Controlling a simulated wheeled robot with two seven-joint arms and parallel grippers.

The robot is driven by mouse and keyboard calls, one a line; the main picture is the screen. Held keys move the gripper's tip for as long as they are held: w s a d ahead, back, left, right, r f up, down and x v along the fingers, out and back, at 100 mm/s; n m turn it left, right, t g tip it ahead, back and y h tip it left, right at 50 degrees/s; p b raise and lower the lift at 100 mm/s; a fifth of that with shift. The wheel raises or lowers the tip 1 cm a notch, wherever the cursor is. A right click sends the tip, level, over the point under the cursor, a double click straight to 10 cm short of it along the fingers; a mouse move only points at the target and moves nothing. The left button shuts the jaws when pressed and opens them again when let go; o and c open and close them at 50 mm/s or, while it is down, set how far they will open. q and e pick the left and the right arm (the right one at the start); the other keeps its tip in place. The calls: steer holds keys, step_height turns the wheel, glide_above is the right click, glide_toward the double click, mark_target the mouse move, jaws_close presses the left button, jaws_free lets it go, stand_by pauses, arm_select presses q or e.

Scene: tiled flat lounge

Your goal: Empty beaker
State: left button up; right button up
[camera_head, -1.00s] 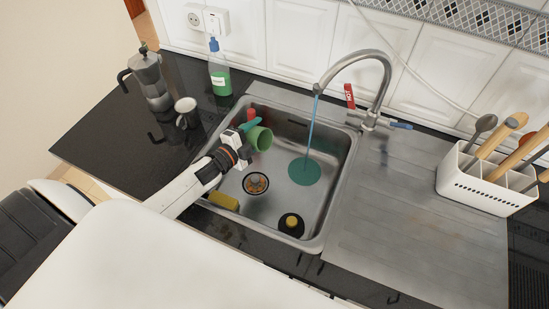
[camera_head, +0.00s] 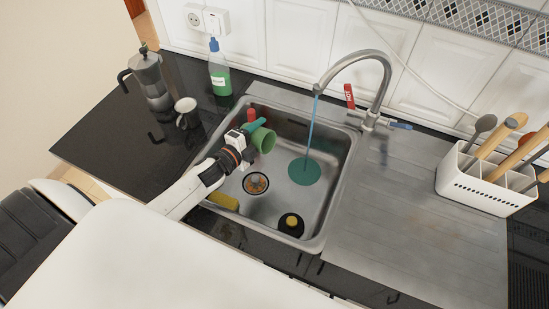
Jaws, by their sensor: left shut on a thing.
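A green beaker (camera_head: 264,141) is held over the left part of the sink (camera_head: 346,166), tilted so that its open end faces right. My left gripper (camera_head: 249,134) is shut on the beaker, at its left side. The inside of the beaker is hard to make out. Water runs from the tap (camera_head: 371,62) in a thin blue stream, to the right of the beaker and apart from it. A round teal patch (camera_head: 304,171) lies below the stream on the sink floor. My right gripper is not in view.
A drain (camera_head: 255,183), a yellow item (camera_head: 223,201) and a black round item with a yellow top (camera_head: 291,223) are in the sink. A utensil holder (camera_head: 481,186) stands right.

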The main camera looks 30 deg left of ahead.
mark_target(273, 145)
arm_select(q)
steer(key=shift+s+d+r+m+y+p, duration=0.1)
steer(key=shift+d+r+m+y+p, duration=0.3)
steer(key=shift+m, duration=0.85)
steer(key=shift+s+d+r+m+y+p, duration=0.15)
steer(key=shift+d+r+m, duration=0.45)
steer(key=shift+m, duration=0.65)
stand_by(1.1)
steer(key=shift+d+r+m+t+y, duration=0.2)
steer(key=shift+d+r+m, duration=0.1)
steer(key=shift+m, duration=0.45)
steer(key=shift+d+r+m+t+y, duration=0.15)
steer(key=shift+d+r+m, duration=0.15)
steer(key=shift+m, duration=0.45)
stand_by(0.6)
steer(key=shift+s+d+r+m+y+b, duration=0.15)
steer(key=shift+d+m+b, duration=0.2)
steer(key=shift+m, duration=0.4)
steer(key=shift+d+r+m+y+b, duration=0.1)
steer(key=shift+d+m+y+b, duration=0.1)
steer(key=shift+d+m, duration=0.4)
stand_by(0.9)
